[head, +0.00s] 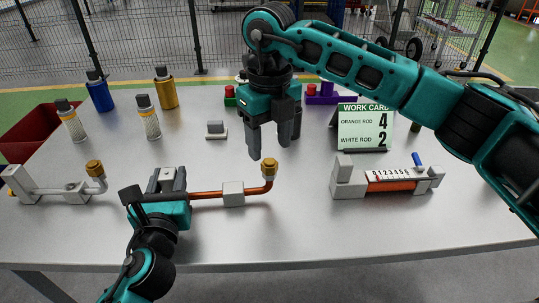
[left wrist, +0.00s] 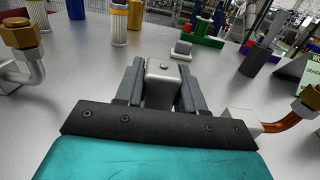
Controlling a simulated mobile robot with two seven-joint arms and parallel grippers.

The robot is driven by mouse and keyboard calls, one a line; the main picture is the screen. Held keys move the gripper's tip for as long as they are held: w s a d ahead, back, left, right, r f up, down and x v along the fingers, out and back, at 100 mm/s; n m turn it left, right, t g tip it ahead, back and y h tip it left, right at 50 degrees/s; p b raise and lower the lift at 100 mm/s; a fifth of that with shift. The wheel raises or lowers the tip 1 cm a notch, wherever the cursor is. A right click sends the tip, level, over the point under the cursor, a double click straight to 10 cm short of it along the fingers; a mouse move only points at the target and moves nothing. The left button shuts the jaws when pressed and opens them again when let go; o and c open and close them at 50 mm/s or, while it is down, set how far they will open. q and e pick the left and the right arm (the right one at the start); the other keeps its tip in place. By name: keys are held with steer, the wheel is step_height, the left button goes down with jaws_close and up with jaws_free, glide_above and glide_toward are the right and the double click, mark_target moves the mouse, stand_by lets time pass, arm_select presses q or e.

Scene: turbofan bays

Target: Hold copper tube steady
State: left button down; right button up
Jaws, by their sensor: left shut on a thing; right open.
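The copper tube (head: 207,195) lies low over the table in the head view, passing through a pale block (head: 233,194) and bending up at its right end to a brass nut (head: 269,168). Its bent end also shows at the right of the left wrist view (left wrist: 284,123). My left gripper (head: 172,178) is at the tube's left end, shut on a grey block (left wrist: 162,82) in line with the tube. The gripper hides how block and tube join. My right gripper (head: 270,148) is open and empty, pointing down just above and behind the brass nut.
A grey fitting (head: 65,190) with a brass nut stands left. A gauge fixture (head: 390,180) and work card (head: 364,127) are right. Several bottles (head: 148,117) and a red bin (head: 35,133) are back left. A small grey block (head: 216,130) sits mid-table. The front strip is clear.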

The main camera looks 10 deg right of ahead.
mark_target(269, 163)
steer(key=shift+f, duration=2.1)
steer(key=shift+c, duration=0.2)
steer(key=c, duration=1)
